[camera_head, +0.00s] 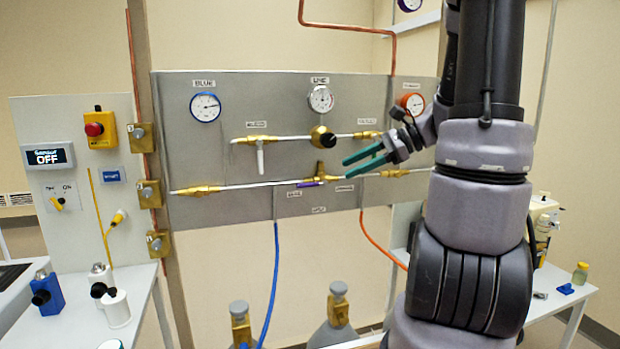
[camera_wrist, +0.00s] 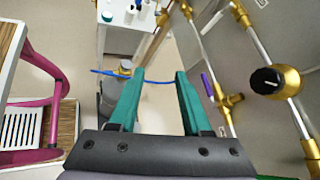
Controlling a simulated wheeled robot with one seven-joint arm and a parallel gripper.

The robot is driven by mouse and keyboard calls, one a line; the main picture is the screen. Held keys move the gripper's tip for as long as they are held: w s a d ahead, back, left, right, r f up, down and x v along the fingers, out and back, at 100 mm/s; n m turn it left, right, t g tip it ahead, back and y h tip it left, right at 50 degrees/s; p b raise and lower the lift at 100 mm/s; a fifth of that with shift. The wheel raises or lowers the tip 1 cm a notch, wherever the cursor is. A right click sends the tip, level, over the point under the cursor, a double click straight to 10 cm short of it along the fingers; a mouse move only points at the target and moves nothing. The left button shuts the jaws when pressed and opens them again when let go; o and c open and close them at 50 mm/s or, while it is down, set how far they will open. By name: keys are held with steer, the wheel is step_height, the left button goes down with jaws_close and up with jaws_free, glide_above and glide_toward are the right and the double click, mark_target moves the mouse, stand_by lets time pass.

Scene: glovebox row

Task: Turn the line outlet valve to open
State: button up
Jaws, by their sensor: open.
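My gripper (camera_head: 348,167) is open and empty, its teal fingers pointing left in front of the grey valve panel (camera_head: 225,165). In the wrist view its fingertips (camera_wrist: 160,76) stand apart with only background between them. A brass valve with a purple handle (camera_head: 308,184) sits on the lower pipe; in the wrist view the purple handle (camera_wrist: 208,86) lies right of the fingers, apart from them. A brass regulator with a black knob (camera_head: 322,137) is above it. A white lever (camera_head: 260,158) hangs down from the upper pipe at left. The small labels are unreadable, so I cannot tell which is the outlet valve.
Gauges (camera_head: 205,107) line the panel's top. A blue hose (camera_head: 271,285) and an orange hose (camera_head: 377,243) hang below, near gas cylinders (camera_head: 334,315). A control board (camera_head: 80,180) reading OFF stands left. A pink-framed piece of furniture (camera_wrist: 48,100) is left in the wrist view.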

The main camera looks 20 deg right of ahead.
steer(key=s+a+r+n+h, duration=0.3)
steer(key=s+n+h, duration=0.1)
steer(key=s+n, duration=0.1)
steer(key=s+a+r+n+t+h, duration=0.1)
steer(key=s+a+r+n+h, duration=0.1)
steer(key=s+r+n+h, duration=0.2)
steer(key=s+n, duration=0.2)
steer(key=n, duration=0.2)
steer(key=shift+s+a+r+h, duration=0.3)
steer(key=shift+a, duration=0.1)
steer(key=shift+s+r+n, duration=0.15)
steer(key=shift+r+n, duration=0.2)
steer(key=shift+n, duration=0.05)
steer(key=shift+c, duration=0.2)
steer(key=shift+d+r+t, duration=0.1)
steer(key=shift+r+t, duration=0.15)
steer(key=shift+t, duration=0.25)
jaws_close()
steer(key=w+d+f+n+g+h, duration=0.1)
steer(key=w+d+n+h, duration=0.35)
steer(key=w, duration=0.85)
steer(key=w+d+f+n+g+h, duration=0.1)
steer(key=w+d+h, duration=0.1)
steer(key=w+d, duration=0.8)
steer(key=w+d+f, duration=0.5)
steer(key=w+f, duration=0.2)
steer(key=w, duration=0.2)
steer(key=shift+f+t, duration=0.3)
steer(key=shift+f, duration=0.05)
